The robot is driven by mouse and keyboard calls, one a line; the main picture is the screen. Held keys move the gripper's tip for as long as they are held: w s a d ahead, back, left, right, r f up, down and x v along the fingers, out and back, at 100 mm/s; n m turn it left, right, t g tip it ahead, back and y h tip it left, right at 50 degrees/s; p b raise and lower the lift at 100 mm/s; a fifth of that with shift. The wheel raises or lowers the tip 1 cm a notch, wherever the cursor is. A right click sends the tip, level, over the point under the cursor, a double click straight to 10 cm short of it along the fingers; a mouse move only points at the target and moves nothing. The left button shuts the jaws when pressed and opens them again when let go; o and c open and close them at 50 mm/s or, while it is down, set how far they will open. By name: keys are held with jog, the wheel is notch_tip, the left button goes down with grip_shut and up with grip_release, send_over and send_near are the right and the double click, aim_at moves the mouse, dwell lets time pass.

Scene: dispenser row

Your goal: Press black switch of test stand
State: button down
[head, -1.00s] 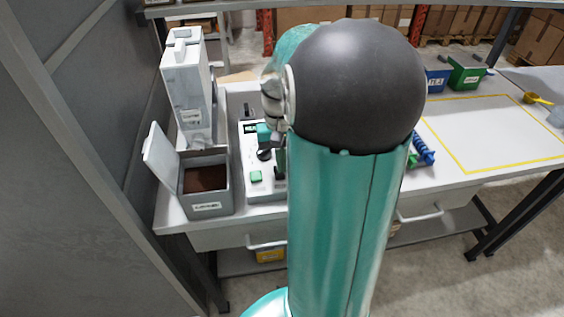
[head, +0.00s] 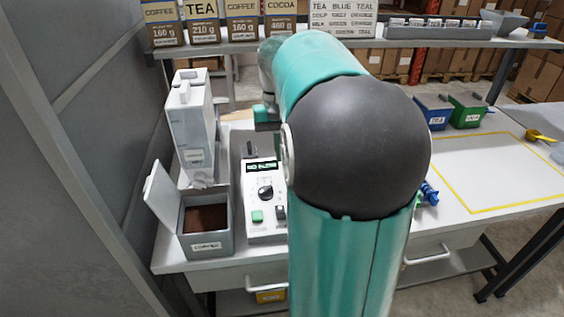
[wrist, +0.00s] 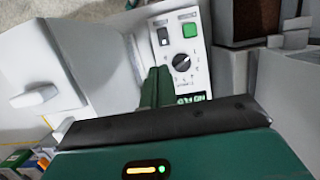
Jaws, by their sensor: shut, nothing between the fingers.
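The test stand (head: 262,233) is a pale box with a small display (head: 262,167), a black dial (head: 265,192), a green button (head: 257,216) and a black switch (head: 280,212). The switch sits to the right of the green button in the head view, close beside my arm. In the wrist view the switch (wrist: 163,37) is on the panel left of the green button (wrist: 190,30). My gripper (wrist: 156,86) is shut and empty, with green fingers in front of the panel, overlapping the display area and apart from the switch. The head view shows the gripper (head: 267,118) above and behind the stand.
A grey coffee bin (head: 206,246) with its lid open stands left of the stand, below a white dispenser (head: 193,125). A shelf of labelled bags (head: 242,20) runs above the back. Blue (head: 434,112) and green (head: 467,111) bins stand right, behind a clear yellow-outlined area (head: 490,172).

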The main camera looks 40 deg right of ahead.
aim_at(284, 217)
jog(key=shift+s+a, duration=0.45)
jog(key=shift+s, duration=0.05)
jog(key=x, duration=1.3)
jog(key=shift+s+a+f, duration=0.3)
jog(key=shift+s, duration=0.05)
jog(key=shift+f, duration=0.1)
